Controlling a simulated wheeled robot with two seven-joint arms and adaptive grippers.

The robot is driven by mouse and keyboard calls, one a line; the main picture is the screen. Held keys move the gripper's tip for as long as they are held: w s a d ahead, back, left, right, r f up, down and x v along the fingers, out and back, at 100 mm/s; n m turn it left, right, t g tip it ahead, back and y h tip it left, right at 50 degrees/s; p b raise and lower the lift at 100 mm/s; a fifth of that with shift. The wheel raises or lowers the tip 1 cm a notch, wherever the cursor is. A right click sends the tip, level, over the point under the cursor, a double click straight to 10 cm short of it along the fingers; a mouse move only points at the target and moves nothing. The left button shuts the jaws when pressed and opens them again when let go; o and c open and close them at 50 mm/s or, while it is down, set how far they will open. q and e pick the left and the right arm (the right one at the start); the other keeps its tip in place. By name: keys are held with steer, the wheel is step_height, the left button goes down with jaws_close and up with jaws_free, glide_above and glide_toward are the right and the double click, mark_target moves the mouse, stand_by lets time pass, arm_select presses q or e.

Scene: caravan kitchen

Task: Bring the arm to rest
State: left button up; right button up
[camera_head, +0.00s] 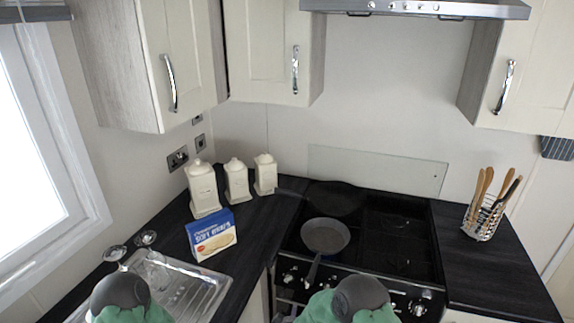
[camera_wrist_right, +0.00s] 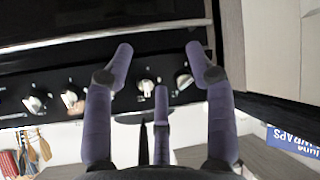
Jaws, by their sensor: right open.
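My right gripper (camera_wrist_right: 160,62) shows in the right wrist view with its purple-grey fingers spread apart and nothing between them. The fingers are in front of the cooker's knob panel (camera_wrist_right: 52,100), apart from it as far as I can tell. In the head view, green and dark parts of my two arms show at the bottom edge. Neither gripper can be clearly made out there, and my left gripper is in neither view.
A frying pan (camera_head: 326,237) sits on the black hob (camera_head: 398,246), handle towards the front. A blue box (camera_head: 211,235) and three cream canisters (camera_head: 236,181) stand left, near the steel sink (camera_head: 180,290). A utensil holder (camera_head: 483,219) stands right. Cupboards hang above.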

steer(key=s+d+f+m+g+y, duration=0.2)
steer(key=s+d+f+g, duration=0.1)
steer(key=s+d+f, duration=0.4)
steer(key=s+f+m+g+y, duration=0.1)
steer(key=s+g, duration=0.2)
steer(key=s, duration=0.9)
steer(key=s+d+f+m+g+y+b, duration=0.1)
steer(key=s+g, duration=0.3)
steer(key=s, duration=0.8)
steer(key=shift+m+y, duration=0.6)
steer(key=shift+m, duration=0.2)
